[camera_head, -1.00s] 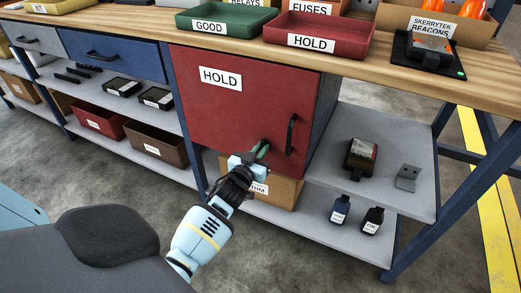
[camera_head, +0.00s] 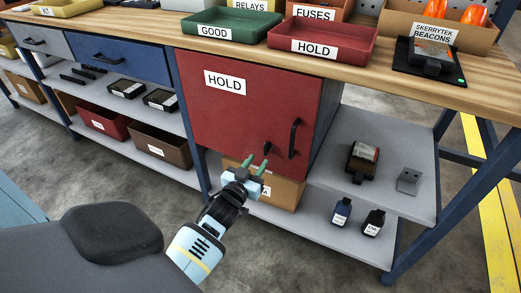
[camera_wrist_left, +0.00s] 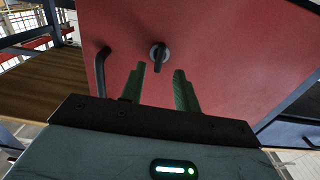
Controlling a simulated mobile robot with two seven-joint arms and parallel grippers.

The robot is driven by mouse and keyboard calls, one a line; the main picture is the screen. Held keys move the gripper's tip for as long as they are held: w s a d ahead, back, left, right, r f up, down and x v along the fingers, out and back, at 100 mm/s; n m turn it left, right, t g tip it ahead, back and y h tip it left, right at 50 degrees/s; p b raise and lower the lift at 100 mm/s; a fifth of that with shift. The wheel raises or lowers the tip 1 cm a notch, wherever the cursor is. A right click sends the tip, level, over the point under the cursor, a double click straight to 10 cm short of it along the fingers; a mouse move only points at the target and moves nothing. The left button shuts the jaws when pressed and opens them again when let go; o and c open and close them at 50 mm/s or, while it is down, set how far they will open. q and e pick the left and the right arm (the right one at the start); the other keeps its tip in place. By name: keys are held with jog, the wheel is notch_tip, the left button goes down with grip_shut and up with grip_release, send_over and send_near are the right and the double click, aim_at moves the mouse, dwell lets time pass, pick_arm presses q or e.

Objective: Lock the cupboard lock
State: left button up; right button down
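The red cupboard (camera_head: 235,115) with a "HOLD" label hangs under the bench, its door shut. Its lock (camera_head: 267,147) is a small dark turn knob left of the black handle (camera_head: 293,138). In the left wrist view the lock (camera_wrist_left: 158,55) shows as a dark knob with its grip roughly upright, and the handle (camera_wrist_left: 102,70) is to its left. My left gripper (camera_head: 254,165) is open and empty, just below and in front of the lock, apart from it. In the wrist view its green fingers (camera_wrist_left: 160,90) point at the door, with the lock beyond the gap. My right gripper is not in view.
A cardboard box (camera_head: 283,190) stands on the lower shelf under the cupboard. Trays (camera_head: 320,42) stand on the bench top. The floor in front is clear.

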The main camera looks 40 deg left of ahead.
pick_arm(q)
jog(key=shift+v, duration=1.15)
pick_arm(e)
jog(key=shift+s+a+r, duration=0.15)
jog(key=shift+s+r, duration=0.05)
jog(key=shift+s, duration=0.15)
